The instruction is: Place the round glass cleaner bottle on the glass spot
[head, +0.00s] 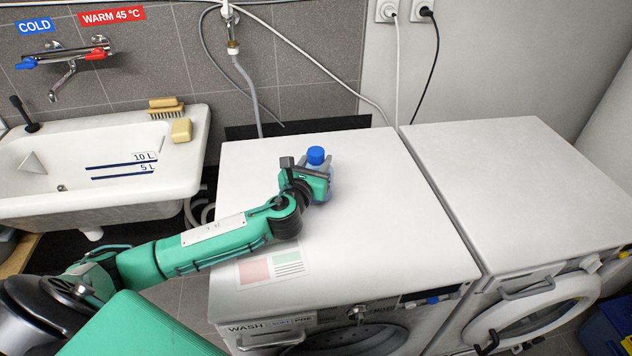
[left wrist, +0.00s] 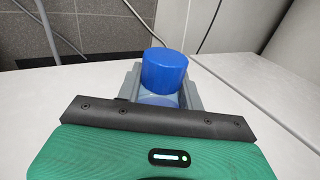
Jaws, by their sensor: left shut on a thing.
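A bottle with a blue cap (head: 316,155) and a clear bluish body stands upright over the top of the left washing machine (head: 390,225), towards its back. My left gripper (head: 318,168) is shut on this bottle, below the cap. In the left wrist view the blue cap (left wrist: 165,70) rises between the grey fingers, and most of the body is hidden. I cannot tell whether the bottle's base touches the machine top. No spot marked as glass can be made out. My right gripper is not in view.
A card with pink and green patches (head: 272,267) lies near the left machine's front edge. A second white machine (head: 530,185) stands to the right, past a narrow gap. A sink (head: 100,200) with a brush (head: 166,109) and soap (head: 181,130) stands left. Both machine tops have wide clear areas.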

